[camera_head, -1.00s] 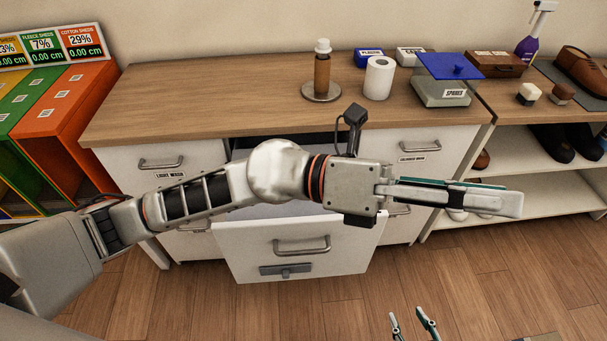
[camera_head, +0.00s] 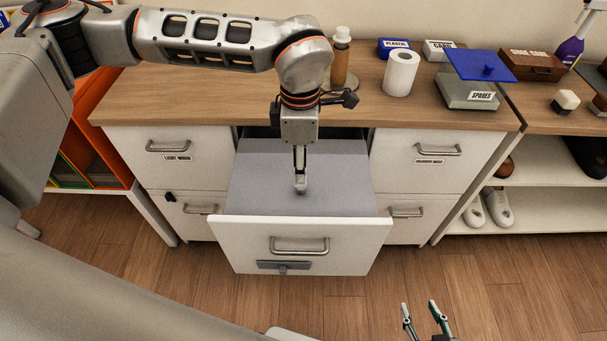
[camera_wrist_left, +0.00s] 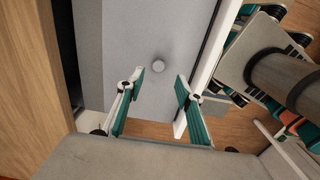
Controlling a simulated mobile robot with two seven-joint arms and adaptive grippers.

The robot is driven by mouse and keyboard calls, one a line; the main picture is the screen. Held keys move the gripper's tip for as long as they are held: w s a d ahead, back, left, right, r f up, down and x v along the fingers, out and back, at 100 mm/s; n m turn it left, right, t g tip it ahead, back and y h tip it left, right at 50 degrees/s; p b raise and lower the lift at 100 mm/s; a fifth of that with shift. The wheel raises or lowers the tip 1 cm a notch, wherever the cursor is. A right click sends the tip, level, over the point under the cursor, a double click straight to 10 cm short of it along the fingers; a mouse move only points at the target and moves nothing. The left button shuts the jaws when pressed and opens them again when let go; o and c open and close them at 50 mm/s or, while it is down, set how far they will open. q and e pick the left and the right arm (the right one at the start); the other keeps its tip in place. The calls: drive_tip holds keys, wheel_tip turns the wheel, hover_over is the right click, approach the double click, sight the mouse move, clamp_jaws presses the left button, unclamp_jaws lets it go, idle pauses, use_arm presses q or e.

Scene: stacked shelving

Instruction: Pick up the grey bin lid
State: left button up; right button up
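The grey bin lid (camera_head: 260,185) lies flat in the pulled-out drawer below the worktop. My left gripper (camera_head: 300,188) points down over the middle of the lid and hides the knob in the head view. My right gripper (camera_head: 419,306) is low at the bottom of the head view, open and empty over the floor.
The drawer front (camera_head: 235,240) with its handle stands out from the cabinet. On the worktop (camera_head: 200,95) are a brown bottle (camera_head: 340,62), a paper roll (camera_head: 400,75) and a bin with a blue lid (camera_head: 485,67). Open shelves with shoes (camera_head: 500,208) stand to the right.

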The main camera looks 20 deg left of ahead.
use_arm(q)
wheel_tip(320, 180, down, 7)
drive_tip(key=shift+w+r, duration=0.1)
drive_tip(key=shift+w, duration=0.05)
clamp_jaws()
